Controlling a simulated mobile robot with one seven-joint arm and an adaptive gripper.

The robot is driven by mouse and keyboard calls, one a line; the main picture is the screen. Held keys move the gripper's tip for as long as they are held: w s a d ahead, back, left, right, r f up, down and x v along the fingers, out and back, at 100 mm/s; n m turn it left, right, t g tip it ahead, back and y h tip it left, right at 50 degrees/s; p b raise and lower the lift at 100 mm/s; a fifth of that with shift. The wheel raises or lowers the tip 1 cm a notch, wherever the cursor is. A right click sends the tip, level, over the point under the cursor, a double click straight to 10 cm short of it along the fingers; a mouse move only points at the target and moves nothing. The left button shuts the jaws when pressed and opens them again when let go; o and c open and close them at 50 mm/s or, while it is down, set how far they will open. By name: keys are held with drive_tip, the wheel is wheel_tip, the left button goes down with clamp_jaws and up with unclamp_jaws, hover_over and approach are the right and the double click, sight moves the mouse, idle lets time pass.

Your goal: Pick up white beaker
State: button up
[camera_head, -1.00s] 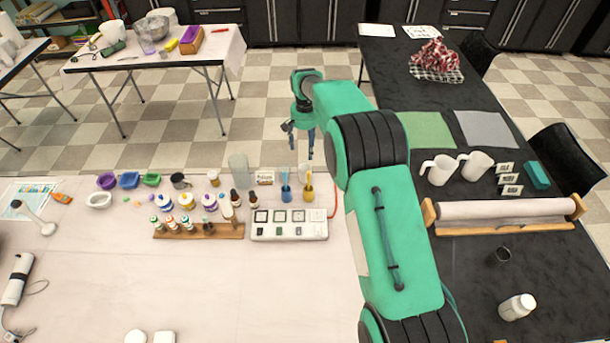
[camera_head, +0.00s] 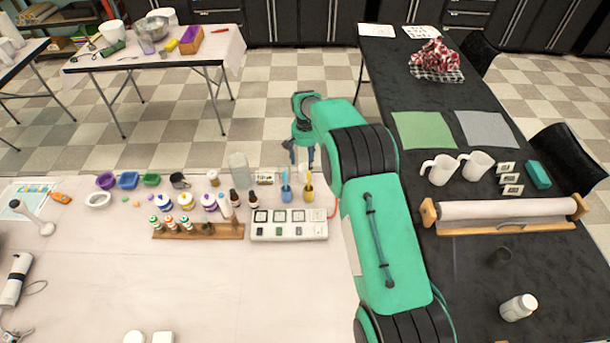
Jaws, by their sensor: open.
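Two white handled beakers stand upright on the black table at the right: the left one (camera_head: 440,170) and the right one (camera_head: 476,164), close beside each other. A small white vessel (camera_head: 304,171) also shows at the back edge of the pale table, just below my gripper and partly hidden. I cannot tell which of these is the white beaker of the task. My gripper (camera_head: 301,160) is open and points down near that back edge. I see nothing between its fingers. My green arm hides part of the gap between the tables.
Close to my gripper stand a blue bottle (camera_head: 286,187), a yellow bottle (camera_head: 308,187) and a clear container (camera_head: 238,167). A white tray (camera_head: 289,229) and a wooden bottle rack (camera_head: 198,231) lie in front. The pale table's front is mostly clear.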

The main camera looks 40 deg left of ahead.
sight(305, 168)
drive_tip(key=shift+f+b, duration=0.35)
drive_tip(key=shift+f, duration=2.25)
drive_tip(key=c, duration=1.1)
